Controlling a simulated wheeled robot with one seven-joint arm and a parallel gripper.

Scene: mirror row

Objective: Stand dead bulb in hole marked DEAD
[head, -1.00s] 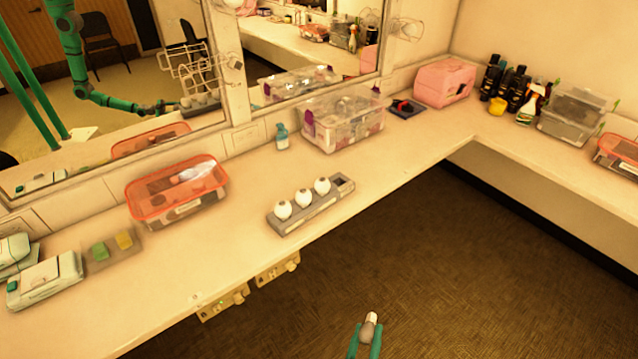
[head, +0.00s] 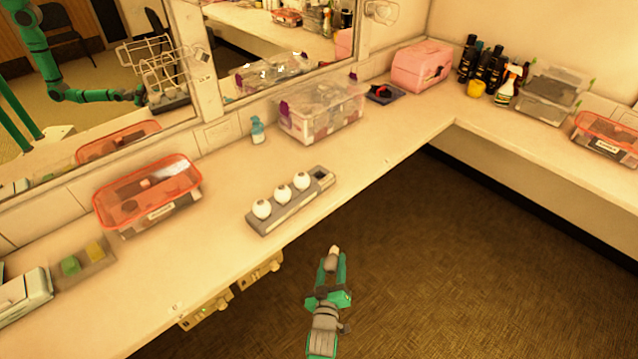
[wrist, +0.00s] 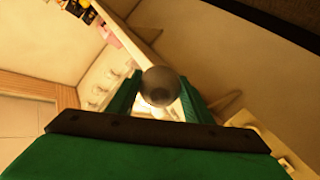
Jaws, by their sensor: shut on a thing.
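My gripper (head: 331,268) is shut on a bulb (head: 334,252) with a grey globe and a pale end. It holds the bulb over the dark floor, out from the counter's front edge. In the wrist view the bulb's grey globe (wrist: 160,85) sits between the green fingers. A grey holder block (head: 263,226) stands near the counter's front edge, up and left of my gripper. Three white bulbs (head: 282,195) stand in it in a row. Its right end has a dark, empty-looking opening (head: 323,177). I cannot read any DEAD marking.
The counter (head: 215,235) has free room around the block. An orange-lidded bin (head: 147,194), a blue bottle (head: 257,130) and a clear bin (head: 322,112) stand behind it. A mirror (head: 100,90) rises at the back. Boxes with controls (head: 207,308) hang under the counter edge.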

